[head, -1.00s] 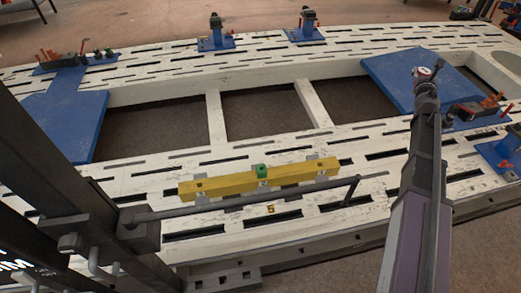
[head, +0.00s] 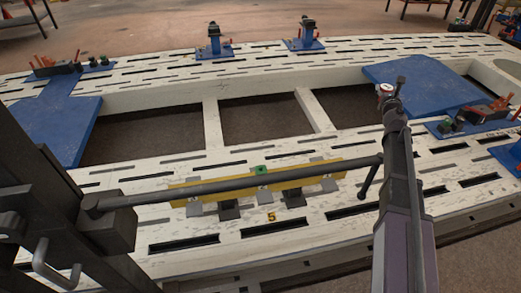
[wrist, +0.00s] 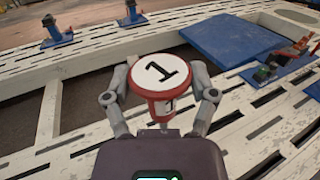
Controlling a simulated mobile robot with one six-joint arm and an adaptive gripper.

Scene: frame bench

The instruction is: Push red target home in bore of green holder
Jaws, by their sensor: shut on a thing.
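A red target with a white face marked 1 (wrist: 160,72) is held in my gripper (wrist: 160,100), whose two grey fingers close on it from both sides. The target also shows in the head view (head: 384,89), small, at the tip of my arm above the bench. A green holder (head: 261,169) sits on the yellow beam (head: 315,167) near the middle of the near bench strip, well left of and below my gripper in the picture. The target is apart from it. The bore of the holder is too small to make out.
The white slotted bench (head: 130,210) has open gaps between its rails. A blue plate (head: 425,80) lies at the right, another (head: 50,125) at the left. Blue stands (head: 214,45) rise at the back. Dark fixtures with red pins (head: 485,110) stand at the right.

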